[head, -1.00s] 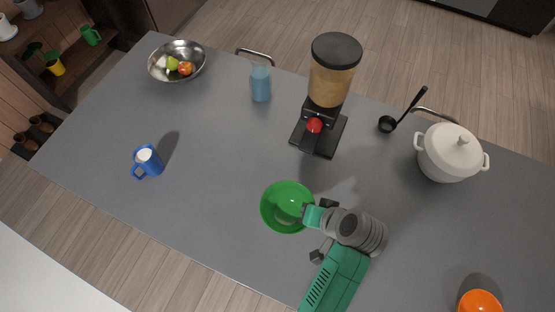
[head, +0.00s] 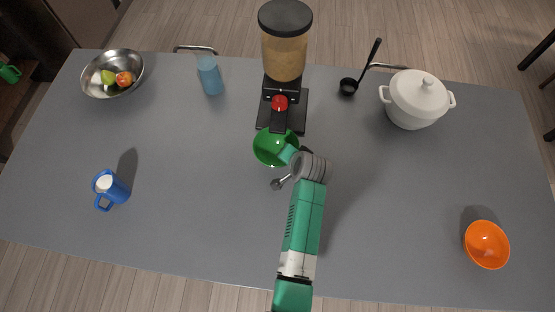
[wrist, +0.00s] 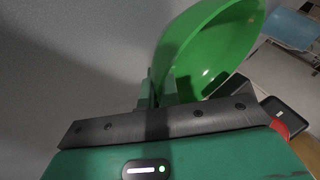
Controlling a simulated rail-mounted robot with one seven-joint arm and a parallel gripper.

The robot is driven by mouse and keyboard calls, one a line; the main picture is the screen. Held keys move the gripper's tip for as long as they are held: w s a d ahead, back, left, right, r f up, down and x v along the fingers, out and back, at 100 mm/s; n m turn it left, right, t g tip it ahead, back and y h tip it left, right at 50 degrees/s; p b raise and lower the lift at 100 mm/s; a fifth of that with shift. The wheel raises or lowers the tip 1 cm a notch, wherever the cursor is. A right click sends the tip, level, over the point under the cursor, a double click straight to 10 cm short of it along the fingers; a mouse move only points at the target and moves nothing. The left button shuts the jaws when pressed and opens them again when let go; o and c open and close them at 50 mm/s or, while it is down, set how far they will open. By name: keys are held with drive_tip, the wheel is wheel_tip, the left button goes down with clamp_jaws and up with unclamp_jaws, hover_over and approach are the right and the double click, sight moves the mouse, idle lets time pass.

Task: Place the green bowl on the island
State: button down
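The green bowl (head: 264,149) is at the front of the dispenser, near the middle of the grey island (head: 190,190). The dispenser's black front part overlaps the bowl's far side in the head view. My gripper (head: 288,154) is at the bowl's near right rim. In the wrist view, my gripper's fingers (wrist: 160,92) appear closed on the rim of the bowl (wrist: 212,50). The bowl looks tilted in that view. Whether its underside touches the island is hidden.
The dispenser (head: 284,55) stands directly behind the bowl. A blue cup (head: 210,76), black ladle (head: 349,86), white pot (head: 415,98), fruit bowl (head: 128,64), blue mug (head: 113,188) and orange bowl (head: 486,245) are spread around. The island's left-middle and right-middle are clear.

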drive_tip(key=shift+f, duration=1.55)
drive_tip(key=c, duration=1.6)
unclamp_jaws()
drive_tip(key=shift+c, duration=0.2)
drive_tip(key=shift+r, duration=0.3)
drive_tip(key=p+v, duration=0.1)
drive_tip(key=v, duration=1)
drive_tip(key=shift+s+r+p, duration=0.25)
drive_tip(key=shift+p, duration=0.1)
drive_tip(key=shift+d, duration=0.1)
